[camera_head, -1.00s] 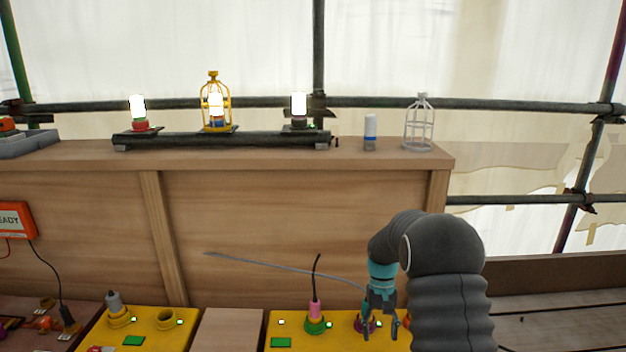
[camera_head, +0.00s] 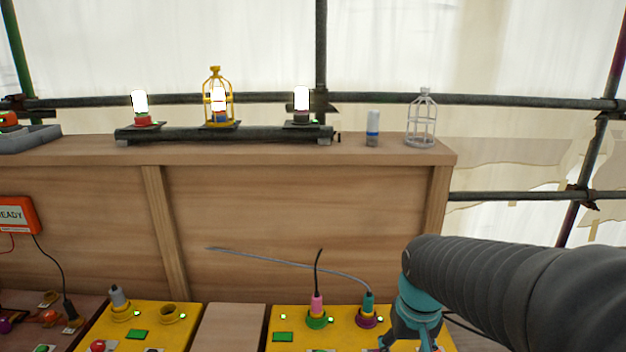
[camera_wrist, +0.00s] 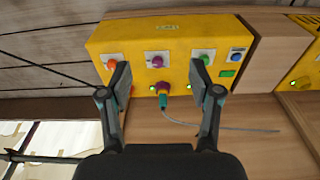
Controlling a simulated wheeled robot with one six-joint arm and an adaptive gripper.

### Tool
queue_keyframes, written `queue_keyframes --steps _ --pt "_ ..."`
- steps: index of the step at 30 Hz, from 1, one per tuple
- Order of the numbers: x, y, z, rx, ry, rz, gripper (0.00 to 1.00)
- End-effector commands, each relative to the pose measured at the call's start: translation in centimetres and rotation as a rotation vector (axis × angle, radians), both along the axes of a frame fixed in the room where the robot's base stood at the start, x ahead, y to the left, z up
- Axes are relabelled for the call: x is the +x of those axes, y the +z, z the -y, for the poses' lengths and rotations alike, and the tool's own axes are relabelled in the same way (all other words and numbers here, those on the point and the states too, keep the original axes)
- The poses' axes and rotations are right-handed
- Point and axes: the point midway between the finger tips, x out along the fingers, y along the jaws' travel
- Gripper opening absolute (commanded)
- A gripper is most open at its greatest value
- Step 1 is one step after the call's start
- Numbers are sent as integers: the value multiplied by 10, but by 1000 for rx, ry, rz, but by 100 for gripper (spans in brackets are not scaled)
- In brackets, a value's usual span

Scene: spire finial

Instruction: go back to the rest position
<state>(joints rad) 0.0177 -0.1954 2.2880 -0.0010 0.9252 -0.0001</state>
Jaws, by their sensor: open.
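My gripper (camera_head: 410,343) is at the lower right of the head view, beside the right yellow box (camera_head: 290,318), with its fingertips partly cut off by the frame's bottom edge. In the wrist view my gripper (camera_wrist: 160,82) is open, its two fingers wide apart with nothing held between them. A teal plug (camera_head: 368,301) stands in a purple socket (camera_head: 366,318) on the yellow box, with a grey cable running left. The teal plug also shows beyond the fingers in the wrist view (camera_wrist: 163,101), apart from them.
A pink plug (camera_head: 317,304) with a black cable stands in a green socket. An orange box (camera_head: 16,215) reading "READY" is at left.

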Motion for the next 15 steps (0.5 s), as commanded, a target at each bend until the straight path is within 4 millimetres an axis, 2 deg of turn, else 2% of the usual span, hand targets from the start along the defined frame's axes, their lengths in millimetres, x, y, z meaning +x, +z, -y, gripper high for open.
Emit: queue_keyframes --steps 3,9,15 --pt "-28 13 -2 0 3 65 63" --pt "-69 28 -4 -2 7 168 63" --pt "-96 48 -5 -2 13 280 63"
